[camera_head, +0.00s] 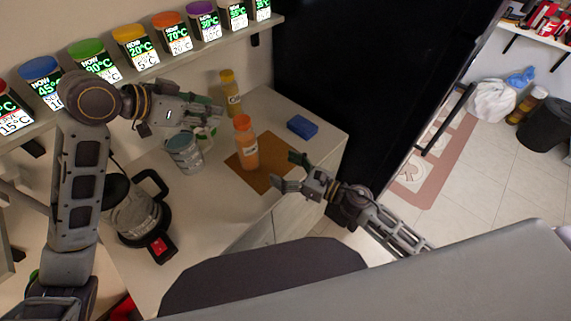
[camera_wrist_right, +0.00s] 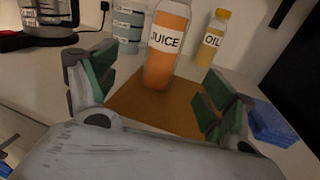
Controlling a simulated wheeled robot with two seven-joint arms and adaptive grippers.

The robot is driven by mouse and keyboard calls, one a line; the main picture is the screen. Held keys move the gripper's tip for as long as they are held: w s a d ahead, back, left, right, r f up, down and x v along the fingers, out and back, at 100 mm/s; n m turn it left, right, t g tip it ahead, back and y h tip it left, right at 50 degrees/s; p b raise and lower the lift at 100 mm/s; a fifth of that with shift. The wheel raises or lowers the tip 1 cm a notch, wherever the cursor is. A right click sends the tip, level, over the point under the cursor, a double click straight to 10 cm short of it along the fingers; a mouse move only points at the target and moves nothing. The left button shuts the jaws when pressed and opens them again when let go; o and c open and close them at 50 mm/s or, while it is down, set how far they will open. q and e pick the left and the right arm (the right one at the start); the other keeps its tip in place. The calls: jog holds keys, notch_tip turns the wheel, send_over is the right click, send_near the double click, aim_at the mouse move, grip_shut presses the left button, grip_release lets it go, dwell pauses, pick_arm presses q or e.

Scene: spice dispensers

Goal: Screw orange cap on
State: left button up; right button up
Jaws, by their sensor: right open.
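The orange juice bottle (camera_head: 246,152) stands upright on a brown mat (camera_head: 275,178) on the counter. An orange top (camera_head: 242,122) shows on it in the head view; I cannot tell how it is seated. In the right wrist view the bottle (camera_wrist_right: 166,50) stands beyond and between the fingers, its top cut off by the frame. My right gripper (camera_head: 286,172) is open and empty, to the right of the bottle and apart from it; its spread fingers also show in the wrist view (camera_wrist_right: 155,84). My left gripper (camera_head: 216,110) is up left of the bottle; its finger gap is unclear.
A yellow oil bottle (camera_head: 230,95) stands behind, a blue block (camera_head: 302,127) to the right. A grey-blue container (camera_head: 184,153) and a kettle (camera_head: 133,212) stand left. A shelf of labelled dispensers (camera_head: 135,45) runs above. The front right counter is clear.

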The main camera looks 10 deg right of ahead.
aim_at(255, 150)
jog(key=shift+w+d+r+n, duration=0.25)
jog(key=shift+w+n, duration=0.15)
jog(key=shift+w, duration=0.1)
jog(key=shift+w+a, duration=0.15)
jog(key=shift+a, duration=0.1)
jog(key=shift+x, duration=6.65)
jog(key=shift+r, duration=0.1)
jog(key=c, duration=1.5)
